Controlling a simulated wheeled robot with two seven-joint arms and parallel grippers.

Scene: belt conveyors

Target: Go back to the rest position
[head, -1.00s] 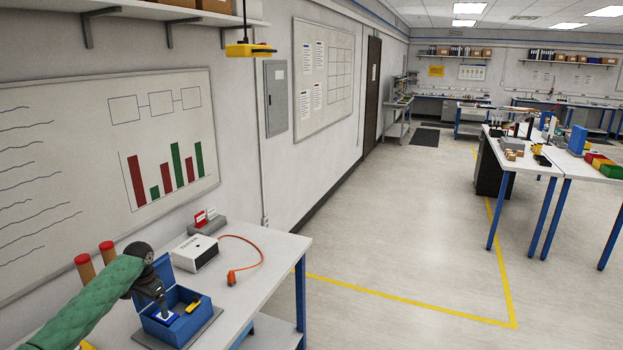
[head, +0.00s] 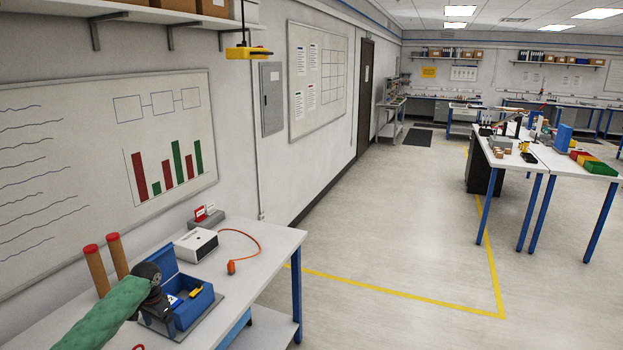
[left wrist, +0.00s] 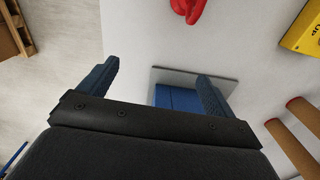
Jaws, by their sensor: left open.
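My left arm comes in from the lower left with a green sleeve. My left gripper (head: 160,311) is at the left front side of an open blue box (head: 198,308), partly covering it in the head view. In the left wrist view the two blue fingers of my left gripper (left wrist: 155,88) are wide apart with nothing between them. A part of the blue box (left wrist: 178,99) shows beyond them. A white-and-blue piece (head: 174,301) and a yellow piece (head: 196,290) lie in the box. My right gripper is not in view.
The box stands on a grey plate (head: 206,323) on a white table (head: 262,258). Two red-capped wooden cylinders (head: 105,266), a white tester box (head: 196,244) and an orange cable (head: 257,242) are close by. The floor (head: 375,250) to the right is clear.

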